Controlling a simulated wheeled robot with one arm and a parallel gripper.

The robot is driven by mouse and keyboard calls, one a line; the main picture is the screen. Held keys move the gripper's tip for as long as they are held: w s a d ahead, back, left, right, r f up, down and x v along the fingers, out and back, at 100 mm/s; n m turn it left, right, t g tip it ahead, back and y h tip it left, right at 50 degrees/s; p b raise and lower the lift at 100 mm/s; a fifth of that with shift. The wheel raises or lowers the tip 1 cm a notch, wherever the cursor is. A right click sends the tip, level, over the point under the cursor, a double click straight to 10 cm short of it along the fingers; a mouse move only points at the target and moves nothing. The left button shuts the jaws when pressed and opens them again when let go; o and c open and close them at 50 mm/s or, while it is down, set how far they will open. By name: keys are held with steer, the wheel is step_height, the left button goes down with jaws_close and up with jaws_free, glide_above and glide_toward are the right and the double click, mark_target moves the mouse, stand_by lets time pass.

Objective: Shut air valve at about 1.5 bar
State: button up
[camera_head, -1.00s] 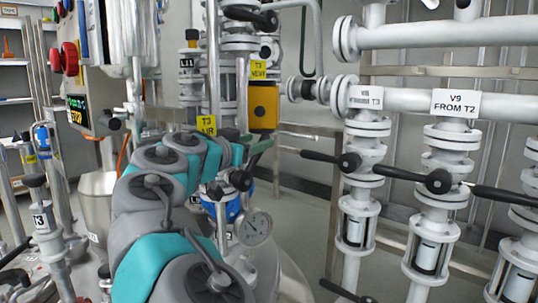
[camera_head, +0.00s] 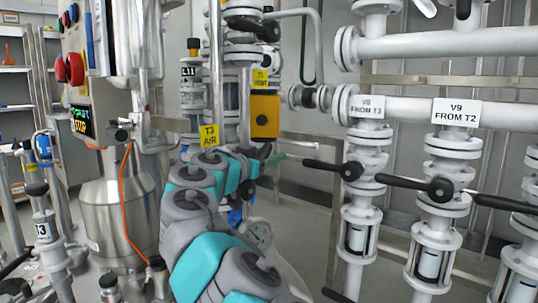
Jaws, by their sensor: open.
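The yellow T3 AIR tag (camera_head: 209,135) hangs on the pipework left of centre. The air valve itself cannot be made out clearly; my grey and teal arm covers the area just below the tag.
A yellow box (camera_head: 265,116) under the T3 VENT tag (camera_head: 260,78) stands just above the arm's far end. Valves with long black handles, V9 FROM T2 (camera_head: 438,188) among them, line the right. A steel vessel (camera_head: 115,215) with an orange hose stands left.

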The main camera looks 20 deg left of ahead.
steer(key=shift+c, duration=0.2)
steer(key=shift+w, duration=0.1)
jaws_close()
stand_by(1.2)
